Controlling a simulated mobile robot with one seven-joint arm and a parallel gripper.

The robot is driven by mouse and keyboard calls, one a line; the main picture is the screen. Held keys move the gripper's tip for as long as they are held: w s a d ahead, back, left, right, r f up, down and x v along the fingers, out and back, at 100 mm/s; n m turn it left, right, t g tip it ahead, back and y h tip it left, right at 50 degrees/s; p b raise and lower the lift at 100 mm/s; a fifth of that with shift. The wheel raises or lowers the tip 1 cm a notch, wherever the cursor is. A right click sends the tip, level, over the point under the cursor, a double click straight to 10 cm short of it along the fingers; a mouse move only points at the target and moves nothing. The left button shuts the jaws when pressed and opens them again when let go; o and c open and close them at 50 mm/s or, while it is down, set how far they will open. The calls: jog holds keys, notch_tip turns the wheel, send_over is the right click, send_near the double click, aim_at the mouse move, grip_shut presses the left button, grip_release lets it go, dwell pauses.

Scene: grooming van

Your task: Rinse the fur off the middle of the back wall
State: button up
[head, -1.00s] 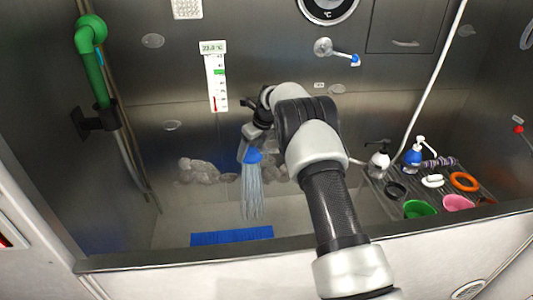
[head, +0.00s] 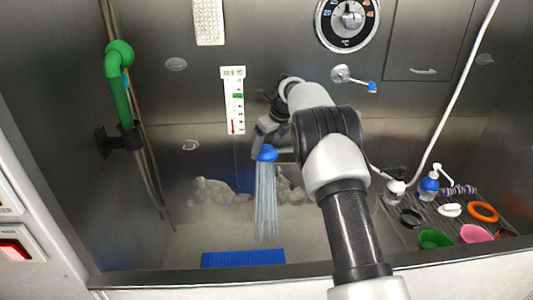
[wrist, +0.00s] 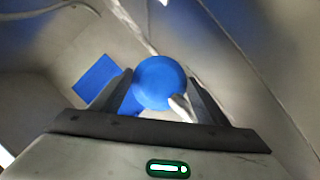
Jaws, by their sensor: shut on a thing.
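My gripper (head: 268,138) is shut on a blue shower head (head: 267,153), which also shows between the fingers in the wrist view (wrist: 158,82). Water (head: 266,200) sprays from it straight down into the tub, in front of the back wall (head: 190,100). Grey clumps of fur (head: 213,191) lie along the low part of the back wall, left of the spray. More fur (head: 288,190) shows just right of the spray. My arm hides part of the wall to the right of that.
A blue mat (head: 243,258) lies on the tub floor. A thermometer strip (head: 233,105) and a dial (head: 347,18) are on the back wall.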

jog(key=shift+r+p, duration=2.05)
jog(key=shift+r, duration=0.15)
jog(key=shift+f+b, duration=0.2)
jog(key=shift+b, duration=0.3)
jog(key=shift+d+b, duration=0.1)
jog(key=shift+b, duration=0.4)
